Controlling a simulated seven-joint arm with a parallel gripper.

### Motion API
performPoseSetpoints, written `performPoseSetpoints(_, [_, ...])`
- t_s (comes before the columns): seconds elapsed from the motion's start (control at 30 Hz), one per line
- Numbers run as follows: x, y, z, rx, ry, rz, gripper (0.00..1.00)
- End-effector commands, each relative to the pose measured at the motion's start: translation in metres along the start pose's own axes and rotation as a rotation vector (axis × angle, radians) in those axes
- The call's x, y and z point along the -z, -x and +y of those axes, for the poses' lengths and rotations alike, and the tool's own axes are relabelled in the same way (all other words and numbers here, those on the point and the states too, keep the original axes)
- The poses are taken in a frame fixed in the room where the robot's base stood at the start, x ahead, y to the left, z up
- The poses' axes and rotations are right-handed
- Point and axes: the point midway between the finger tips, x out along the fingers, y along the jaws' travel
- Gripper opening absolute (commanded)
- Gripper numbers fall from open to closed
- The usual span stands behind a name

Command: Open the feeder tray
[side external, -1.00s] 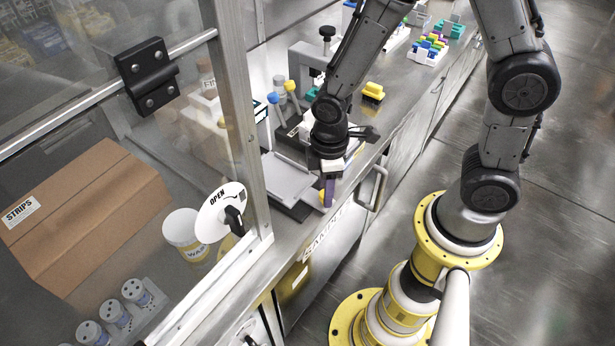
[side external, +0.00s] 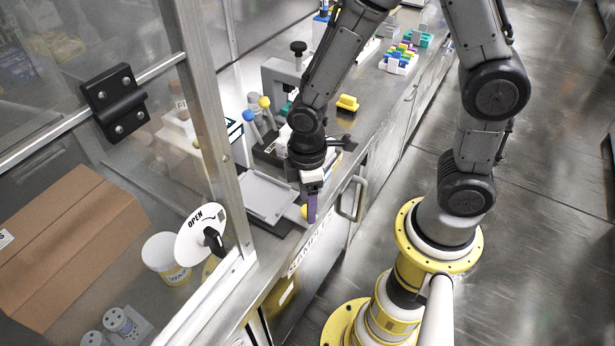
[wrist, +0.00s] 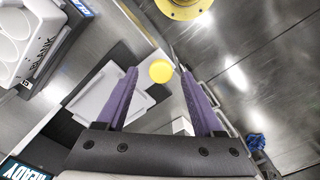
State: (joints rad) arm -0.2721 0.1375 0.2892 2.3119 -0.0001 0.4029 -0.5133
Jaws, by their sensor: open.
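The feeder tray (side external: 266,196) is a flat grey tray at the bench's front edge, beside the glass enclosure. A round yellow knob (side external: 304,212) sits at its front end and also shows in the wrist view (wrist: 160,71). My gripper (side external: 312,212) is open, its purple fingers pointing down beside the knob in the side view. In the wrist view the knob appears between the two fingertips, with space on both sides. I cannot tell whether the fingers are level with it. The tray (wrist: 104,92) lies behind the left finger there.
A metal handle (side external: 353,198) juts from the bench front just right of my gripper. The glass door's metal frame (side external: 215,150) stands left of the tray, with a round OPEN dial (side external: 200,232). A yellow block (side external: 347,103) lies farther back.

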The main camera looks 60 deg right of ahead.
Motion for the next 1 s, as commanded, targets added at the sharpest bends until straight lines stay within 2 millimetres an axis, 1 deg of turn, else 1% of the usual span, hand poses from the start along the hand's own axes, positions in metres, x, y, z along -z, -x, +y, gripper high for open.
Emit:
performPoseSetpoints(0.3, [0.001, 0.067, 0.001, -0.005, 0.0, 0.008, 0.69])
performPoseSetpoints(0.5, [0.001, 0.104, 0.0, -0.003, 0.0, 0.006, 0.69])
performPoseSetpoints(0.6, [0.001, 0.116, 0.0, -0.002, 0.0, 0.004, 0.69])
performPoseSetpoints(0.7, [0.0, 0.123, 0.0, -0.002, 0.0, 0.003, 0.69])
performPoseSetpoints(1.0, [0.0, 0.127, 0.0, -0.001, 0.0, 0.001, 0.69])
